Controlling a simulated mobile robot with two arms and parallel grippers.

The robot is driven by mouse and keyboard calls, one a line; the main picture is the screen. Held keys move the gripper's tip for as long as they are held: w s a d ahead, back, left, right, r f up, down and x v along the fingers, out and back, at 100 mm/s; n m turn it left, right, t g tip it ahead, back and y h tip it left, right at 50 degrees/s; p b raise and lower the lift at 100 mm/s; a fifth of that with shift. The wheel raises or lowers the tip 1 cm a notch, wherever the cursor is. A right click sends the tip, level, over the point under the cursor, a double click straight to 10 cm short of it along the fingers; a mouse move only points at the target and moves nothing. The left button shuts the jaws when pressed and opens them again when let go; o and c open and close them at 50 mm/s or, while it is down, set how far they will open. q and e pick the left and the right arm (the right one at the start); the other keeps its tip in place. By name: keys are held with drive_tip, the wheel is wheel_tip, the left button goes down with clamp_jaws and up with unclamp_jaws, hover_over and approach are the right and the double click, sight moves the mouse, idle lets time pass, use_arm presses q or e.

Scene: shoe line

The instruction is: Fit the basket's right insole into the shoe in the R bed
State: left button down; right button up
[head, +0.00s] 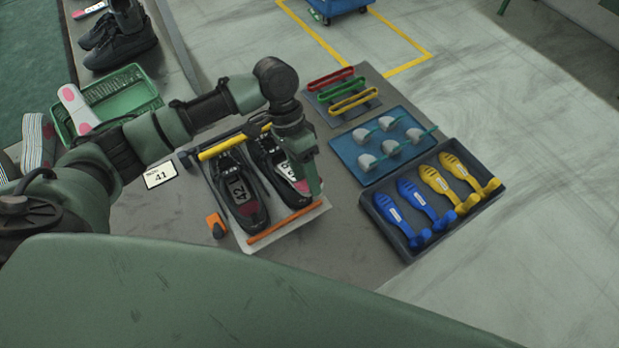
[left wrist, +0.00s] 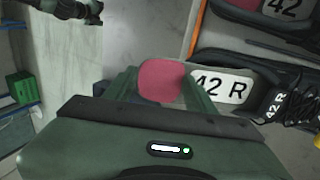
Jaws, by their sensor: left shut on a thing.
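My left gripper (head: 308,170) is shut on the pink heel end of an insole (left wrist: 162,80), marked "42 R" on a white label. The insole lies along the right-hand black shoe (head: 262,158), its front towards the laces; how deep it sits is hidden. That shoe also shows in the left wrist view (left wrist: 278,103), marked "42 R". The left-hand shoe (head: 247,211) holds an insole marked "42". Both shoes are in a bed (head: 287,229) with yellow and orange bars. The green basket (head: 131,98) has a pink-and-white insole (head: 75,104) at its left side.
A card (head: 160,173) reading 41 lies left of the bed. On the right are a blue mat (head: 353,160) with grey pieces, a dark tray (head: 408,250) of blue and yellow forms, and a rack (head: 345,112) of coloured loops. An orange-and-black item (head: 215,224) lies beside the bed.

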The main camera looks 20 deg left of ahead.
use_arm(q)
drive_tip(key=shift+w+a+f, duration=0.3)
drive_tip(key=shift+w+a, duration=0.15)
drive_tip(key=shift+a, duration=0.15)
drive_tip(key=shift+w+a+f, duration=0.3)
drive_tip(key=shift+w+a, duration=0.15)
drive_tip(key=shift+a, duration=0.1)
drive_tip(key=shift+w+a+f+y, duration=0.15)
drive_tip(key=shift+w+a+f, duration=0.15)
drive_tip(key=shift+w+a, duration=0.3)
drive_tip(key=shift+w+a+f+y, duration=0.15)
drive_tip(key=shift+w+a+f, duration=0.1)
drive_tip(key=shift+w+a, duration=0.35)
drive_tip(key=shift+s+f+t, duration=0.2)
drive_tip(key=shift+f+t, duration=0.2)
drive_tip(key=shift+f, duration=0.2)
drive_tip(key=shift+s+f+y, duration=0.1)
drive_tip(key=shift+f+y, duration=0.15)
drive_tip(key=shift+y, duration=0.15)
drive_tip(key=shift+f, duration=0.1)
drive_tip(key=shift+c, duration=2.1)
unclamp_jaws()
drive_tip(key=shift+a, duration=0.1)
drive_tip(key=shift+s, duration=0.1)
